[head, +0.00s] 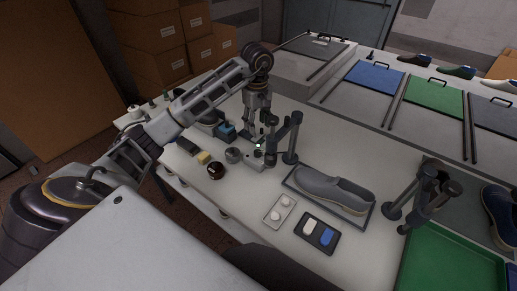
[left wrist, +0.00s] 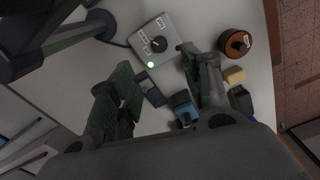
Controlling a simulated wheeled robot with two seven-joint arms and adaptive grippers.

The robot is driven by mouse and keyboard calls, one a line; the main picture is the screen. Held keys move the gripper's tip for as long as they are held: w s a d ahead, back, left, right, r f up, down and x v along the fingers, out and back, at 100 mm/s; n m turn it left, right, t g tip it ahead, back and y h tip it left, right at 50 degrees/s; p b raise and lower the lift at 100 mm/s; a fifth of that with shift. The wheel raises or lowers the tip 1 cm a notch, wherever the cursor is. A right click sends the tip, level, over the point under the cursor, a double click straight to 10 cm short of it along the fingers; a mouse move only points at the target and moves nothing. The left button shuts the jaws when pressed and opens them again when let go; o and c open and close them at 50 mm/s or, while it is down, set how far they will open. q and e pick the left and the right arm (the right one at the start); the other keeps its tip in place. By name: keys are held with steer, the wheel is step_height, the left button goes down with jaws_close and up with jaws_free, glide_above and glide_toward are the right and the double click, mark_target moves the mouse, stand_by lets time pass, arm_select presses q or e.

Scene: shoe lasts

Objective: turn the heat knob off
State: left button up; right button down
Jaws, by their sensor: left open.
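The heat knob (left wrist: 158,44) is a small dark dial on a light grey control box (left wrist: 173,32) in the left wrist view. A lit green lamp (left wrist: 150,65) sits at the box's near edge. My left gripper points down over the box. In the left wrist view its two fingers (left wrist: 156,64) are apart, with nothing between them gripped; contact with the knob cannot be seen. My right gripper is not in view.
A dark post (head: 291,142) stands close right of the box. A brown round jar (head: 216,171), a yellow block (head: 204,158) and a blue item (head: 226,131) lie nearby. A grey shoe (head: 333,187) rests on a tray to the right.

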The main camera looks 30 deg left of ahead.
mark_target(258, 151)
arm_select(q)
steer(key=shift+f, duration=0.2)
steer(key=shift+f+p, duration=0.85)
steer(key=shift+f, duration=5.9)
steer(key=c, duration=1)
steer(key=shift+c, duration=0.2)
